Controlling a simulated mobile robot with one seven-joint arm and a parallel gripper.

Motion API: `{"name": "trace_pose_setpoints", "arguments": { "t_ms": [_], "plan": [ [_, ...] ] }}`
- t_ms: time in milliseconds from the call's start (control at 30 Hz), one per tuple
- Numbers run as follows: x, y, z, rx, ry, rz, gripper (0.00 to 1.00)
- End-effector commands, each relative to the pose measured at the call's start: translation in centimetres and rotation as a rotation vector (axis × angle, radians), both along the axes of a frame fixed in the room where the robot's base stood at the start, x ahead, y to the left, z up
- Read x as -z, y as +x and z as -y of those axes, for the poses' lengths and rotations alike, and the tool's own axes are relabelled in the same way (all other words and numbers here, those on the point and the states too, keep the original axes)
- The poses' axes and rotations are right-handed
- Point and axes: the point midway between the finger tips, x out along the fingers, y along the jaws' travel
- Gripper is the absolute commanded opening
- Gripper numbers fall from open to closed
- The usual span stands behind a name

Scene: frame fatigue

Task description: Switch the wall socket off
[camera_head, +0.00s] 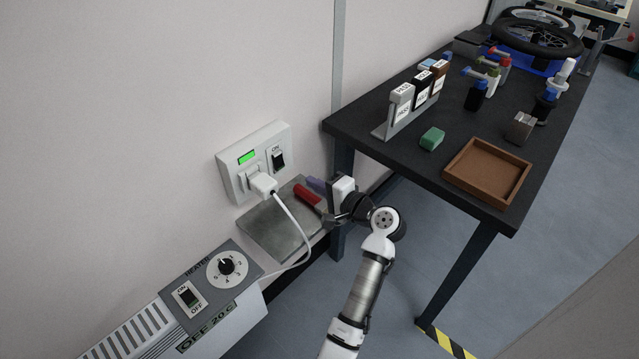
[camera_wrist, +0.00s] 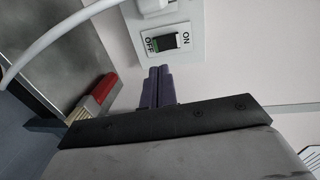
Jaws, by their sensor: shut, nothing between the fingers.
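The white wall socket (camera_head: 229,179) is on the wall left of centre in the head view, with a lit green display and a white plug in it. Its dark rocker switch (camera_head: 278,159) has ON marked above it. In the wrist view the switch (camera_wrist: 166,42) lies between the words OFF and ON, with some green showing on it. My gripper (camera_head: 311,182) is shut and empty, to the lower right of the switch in the head view. In the wrist view its purple fingers (camera_wrist: 160,70) are together, tips just below the switch plate; contact cannot be told.
A red-handled tool (camera_head: 307,194) lies on a grey metal shelf (camera_head: 262,231) below the socket, close to my gripper. The white plug cable (camera_head: 303,233) loops down to a heater (camera_head: 220,326). A dark workbench (camera_head: 372,138) stands on the right.

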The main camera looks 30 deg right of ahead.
Motion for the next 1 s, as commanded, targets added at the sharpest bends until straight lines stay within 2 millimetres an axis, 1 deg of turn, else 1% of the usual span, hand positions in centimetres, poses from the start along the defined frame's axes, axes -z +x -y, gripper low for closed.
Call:
{"name": "trace_pose_setpoints", "arguments": {
  "t_ms": [33,200,300,433,633,1000],
  "plan": [
    [-0.1,1.2,-0.6,-0.005,0.001,0.000,0.00],
    [0.4,4.6,-1.8,-0.004,0.001,-0.001,0.00],
    [0.6,6.3,-2.4,-0.003,0.000,0.000,0.00],
    [1.0,8.0,-2.9,-0.002,0.000,0.000,0.00],
    [1.3,9.1,-3.3,0.000,-0.001,0.000,0.00],
    [1.4,9.2,-3.4,0.000,0.000,0.002,0.00]
  ]
}}
